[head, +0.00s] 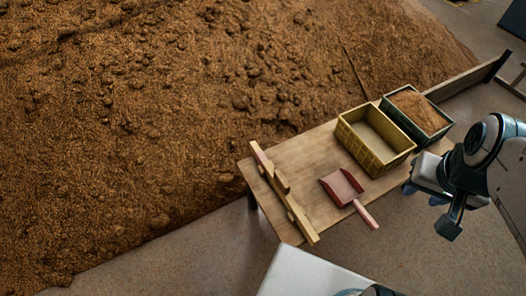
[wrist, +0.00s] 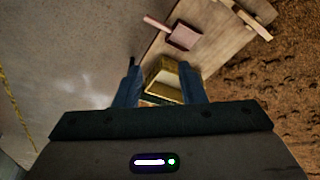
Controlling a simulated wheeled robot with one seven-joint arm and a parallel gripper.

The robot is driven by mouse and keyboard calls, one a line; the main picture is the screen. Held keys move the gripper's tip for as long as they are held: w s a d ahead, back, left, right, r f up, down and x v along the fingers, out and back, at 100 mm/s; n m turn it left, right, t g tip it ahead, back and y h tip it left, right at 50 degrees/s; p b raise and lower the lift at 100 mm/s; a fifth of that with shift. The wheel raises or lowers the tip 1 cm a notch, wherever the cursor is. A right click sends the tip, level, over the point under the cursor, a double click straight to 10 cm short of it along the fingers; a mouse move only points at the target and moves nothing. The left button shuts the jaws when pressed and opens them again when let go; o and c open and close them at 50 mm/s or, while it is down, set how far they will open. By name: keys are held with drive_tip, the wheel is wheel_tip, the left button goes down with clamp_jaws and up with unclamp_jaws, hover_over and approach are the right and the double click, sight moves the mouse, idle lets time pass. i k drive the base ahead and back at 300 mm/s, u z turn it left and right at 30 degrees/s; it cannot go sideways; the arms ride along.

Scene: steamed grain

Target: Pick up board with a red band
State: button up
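A long light wooden board (head: 283,192) with a shorter wooden piece along it lies at the left end of the table in the head view. It also shows at the top right of the wrist view (wrist: 252,22). I cannot make out a red band on it. My gripper (head: 422,195) is off the table's right side, well apart from this board. In the wrist view my gripper (wrist: 159,66) has its two blue fingers spread with nothing held between them; the yellow crate shows beyond them.
The wooden table (head: 300,165) bears a red scoop (head: 342,187), a yellow crate (head: 347,136) and a green crate (head: 440,131) filled with grain. A large brown grain heap (head: 200,90) lies behind. Another plank (head: 462,80) with a dark end is at right.

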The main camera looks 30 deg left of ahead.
sight(281, 185)
drive_tip(key=u, duration=1.25)
drive_tip(key=k, duration=0.5)
drive_tip(key=u, duration=0.25)
drive_tip(key=i, duration=0.7)
